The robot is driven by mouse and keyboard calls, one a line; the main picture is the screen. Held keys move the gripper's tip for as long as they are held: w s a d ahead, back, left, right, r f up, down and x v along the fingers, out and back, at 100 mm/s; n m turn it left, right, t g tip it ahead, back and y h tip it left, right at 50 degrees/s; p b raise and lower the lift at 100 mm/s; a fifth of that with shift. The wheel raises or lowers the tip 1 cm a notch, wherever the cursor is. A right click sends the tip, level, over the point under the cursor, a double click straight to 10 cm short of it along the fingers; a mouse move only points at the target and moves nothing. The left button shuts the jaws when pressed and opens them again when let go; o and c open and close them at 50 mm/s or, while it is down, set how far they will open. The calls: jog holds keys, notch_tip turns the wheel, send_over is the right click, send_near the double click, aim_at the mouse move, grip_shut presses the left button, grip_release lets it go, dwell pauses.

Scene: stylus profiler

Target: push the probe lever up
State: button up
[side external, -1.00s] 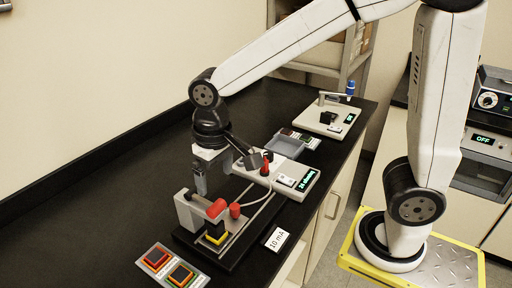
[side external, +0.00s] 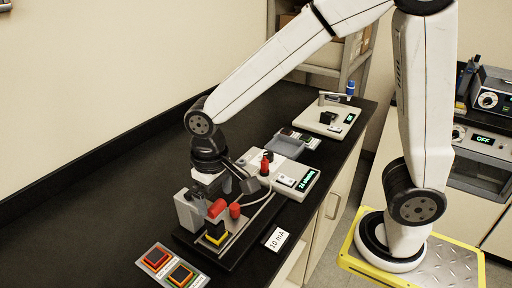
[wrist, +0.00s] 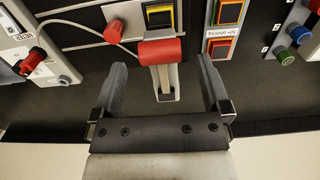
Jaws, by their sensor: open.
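The probe lever, with its thick red cylindrical handle (side external: 217,208), is on the small grey stage of the profiler, beside a black and yellow block (side external: 216,237). In the wrist view the red handle (wrist: 158,52) and its pale arm (wrist: 164,82) lie between my two fingers. My gripper (wrist: 162,76) is open, with one finger on each side of the lever and a visible gap to both. In the side view my gripper is low behind the lever, and its fingertips are hidden by the stage.
A red knob (side external: 235,211) stands close to the lever. A pad with two coloured square blocks (side external: 167,266) lies at the front left. A pale console with a display (side external: 292,179) and a grey tray (side external: 287,146) are behind. The left side of the black bench is clear.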

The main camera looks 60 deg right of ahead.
jog(key=shift+f, duration=1.15)
grip_shut()
